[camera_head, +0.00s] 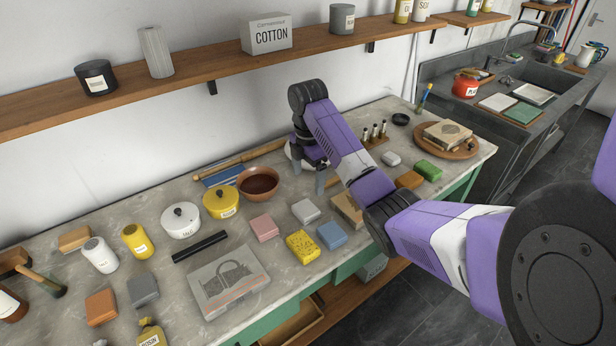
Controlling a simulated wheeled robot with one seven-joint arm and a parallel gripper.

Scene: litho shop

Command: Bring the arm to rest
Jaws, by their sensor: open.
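My arm (345,143), purple and white with dark joints, reaches in from the right edge, over the table's front edge and bends down over the middle of the worktable (340,262). My gripper (309,177) points down above the tabletop, to the right of a brown bowl (259,184). Its jaws are open, with a grey finger showing below the wrist. Nothing shows between them, though the arm's own links hide part of the gripper. Whether the fingers touch the tabletop is not clear.
Near the gripper are a grey block (305,211), a yellow sponge (302,246), a blue block (331,235) and a yellow pot (221,202). A litho stone (228,281) lies in front. A shelf (200,72) runs along the wall; a sink (545,85) is far right.

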